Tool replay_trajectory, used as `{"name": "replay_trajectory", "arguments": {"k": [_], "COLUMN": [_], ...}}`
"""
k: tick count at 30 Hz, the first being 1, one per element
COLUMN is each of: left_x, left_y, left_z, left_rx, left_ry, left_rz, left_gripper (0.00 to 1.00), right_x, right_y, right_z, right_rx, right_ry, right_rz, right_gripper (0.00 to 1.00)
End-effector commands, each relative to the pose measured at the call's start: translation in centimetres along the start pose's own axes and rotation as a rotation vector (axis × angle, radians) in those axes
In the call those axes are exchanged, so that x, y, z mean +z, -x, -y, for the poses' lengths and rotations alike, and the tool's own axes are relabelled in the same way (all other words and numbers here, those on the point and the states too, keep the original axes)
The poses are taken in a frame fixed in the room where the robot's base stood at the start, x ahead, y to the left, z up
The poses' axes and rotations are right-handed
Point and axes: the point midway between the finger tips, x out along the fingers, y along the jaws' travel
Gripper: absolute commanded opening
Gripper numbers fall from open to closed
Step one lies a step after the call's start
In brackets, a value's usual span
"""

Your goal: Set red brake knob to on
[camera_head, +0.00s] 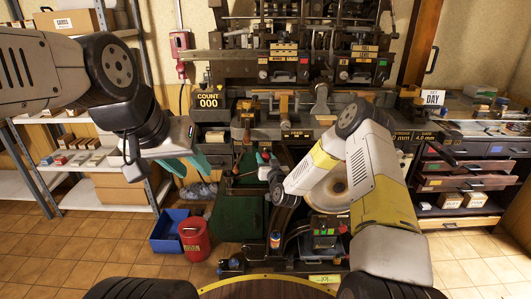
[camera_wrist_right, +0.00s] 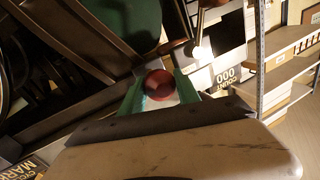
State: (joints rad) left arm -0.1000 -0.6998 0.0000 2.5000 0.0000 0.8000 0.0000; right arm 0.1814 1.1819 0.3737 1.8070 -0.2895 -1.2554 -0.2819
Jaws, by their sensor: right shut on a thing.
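The red brake knob (camera_wrist_right: 158,84) is a round red ball that shows between the green fingers of my right gripper (camera_wrist_right: 160,92) in the right wrist view. My right gripper is shut on it. In the head view my right gripper (camera_head: 270,168) is at the front of the press, beside the green cabinet, with small red parts near its tip. The lever under the knob and any on/off marking are not clear. My left gripper (camera_head: 192,153), with teal fingers, hangs in front of the left shelf, away from the press. Its finger gap cannot be made out.
The press (camera_head: 300,110) fills the middle, with a COUNT 000 display (camera_head: 209,102). A green cabinet (camera_head: 235,215) stands beside the flywheel (camera_head: 328,192). A blue bin (camera_head: 168,232) and a red can (camera_head: 194,239) stand on the floor. Drawers (camera_head: 465,182) stand right.

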Motion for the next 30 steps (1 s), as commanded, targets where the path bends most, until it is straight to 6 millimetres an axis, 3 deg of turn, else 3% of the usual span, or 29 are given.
{"name": "replay_trajectory", "arguments": {"k": [10,11,14,24,30], "left_x": [0.0,0.0,0.0,0.0,0.0], "left_y": [0.0,0.0,0.0,0.0,0.0], "left_z": [0.0,0.0,0.0,0.0,0.0], "left_rx": [0.000,0.000,0.000,0.000,0.000], "left_ry": [0.000,0.000,0.000,0.000,0.000], "left_rz": [0.000,0.000,0.000,0.000,0.000], "left_gripper": [0.36,0.36,0.36,0.36,0.36], "right_x": [0.1,0.1,0.1,0.1,0.1], "right_y": [0.8,0.8,0.8,0.9,3.4], "right_z": [0.4,0.4,0.4,0.2,0.2], "right_rx": [-0.004,-0.004,-0.003,-0.001,-0.001], "right_ry": [-0.001,-0.001,-0.001,0.000,0.000], "right_rz": [0.001,0.001,0.002,0.001,0.004], "right_gripper": [0.00,0.40,0.60,0.60,0.60]}}
